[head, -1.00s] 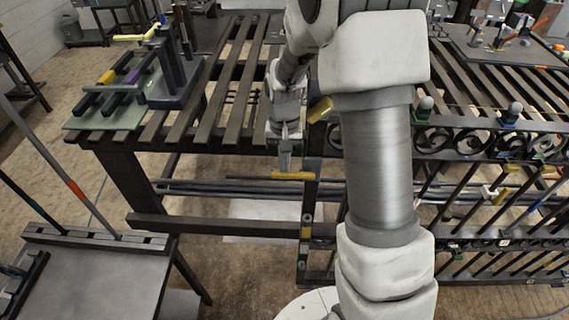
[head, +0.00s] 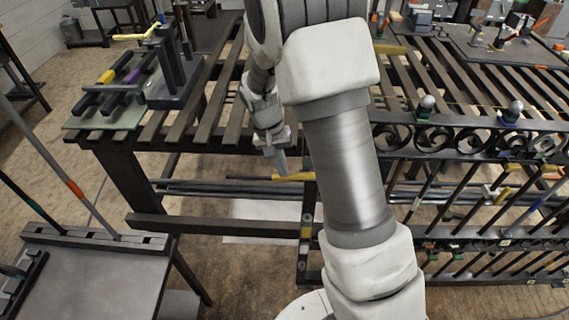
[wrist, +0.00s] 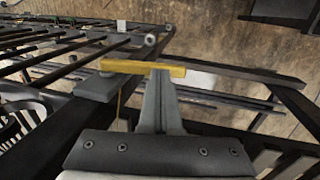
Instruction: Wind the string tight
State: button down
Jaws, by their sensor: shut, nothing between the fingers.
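A yellow bar handle (head: 297,176) sticks out to the left from the dark post at the gate's left end. It also shows in the wrist view (wrist: 125,67), its left end over a dark block (wrist: 97,88). My gripper (head: 281,168) points down at the handle's left part. In the wrist view its fingers (wrist: 160,78) are closed together, with nothing between them, right up against the handle; I cannot tell whether they touch. A thin yellowish string (wrist: 119,105) runs down from near the block. My arm hides part of the gate.
A dark fixture (head: 175,75) stands at the bench's left. A side table (head: 90,275) is at lower left. Floor shows below the bench's left part.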

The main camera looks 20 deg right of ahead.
jog(key=f+h, duration=0.1)
jog(key=f+h+b, duration=0.1)
jog(key=f+g+h, duration=0.1)
jog(key=shift+a+h+b, duration=0.25)
jog(key=shift+h+b, duration=0.05)
jog(key=s+d+f+g+h+b, duration=0.1)
jog(key=d+f+g+h+b, duration=0.2)
jog(key=f+h+b, duration=0.4)
jog(key=shift+s+d+g+h+b, duration=0.15)
jog(key=shift+d+g+h+b, duration=0.4)
jog(key=shift+h+b, duration=1.25)
jog(key=shift+d+h+p, duration=0.2)
jog(key=shift+h+p, duration=0.3)
jog(key=shift+a, duration=0.1)
